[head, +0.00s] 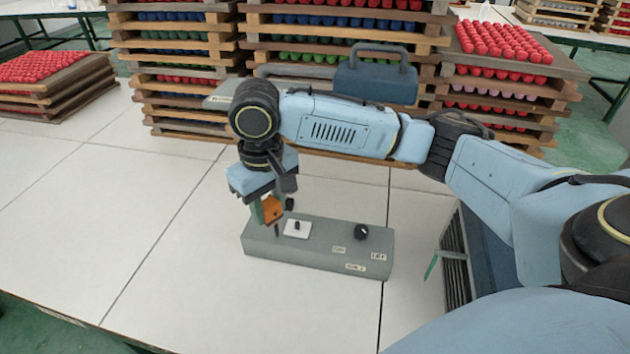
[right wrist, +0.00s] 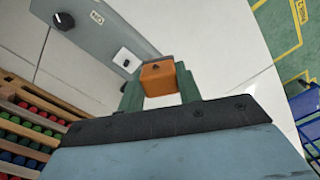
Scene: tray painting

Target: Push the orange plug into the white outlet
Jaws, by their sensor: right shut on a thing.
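My right gripper (head: 265,212) is shut on the orange plug (head: 272,208), which is a small orange block. In the right wrist view the plug (right wrist: 158,78) sits between the two green fingers of the gripper (right wrist: 160,85). The white outlet (head: 297,228) is a small white plate with a dark centre on top of a grey box (head: 320,246). In the head view the plug is just left of the outlet and looks apart from it. The outlet (right wrist: 126,59) also shows in the right wrist view, beyond the plug. My left gripper is out of view.
The grey box also carries a black knob (head: 361,232) and several small labels. A dark blue toolbox (head: 375,78) stands behind my right arm. Stacked wooden trays of coloured pieces line the back. The white table (head: 110,220) is clear to the left.

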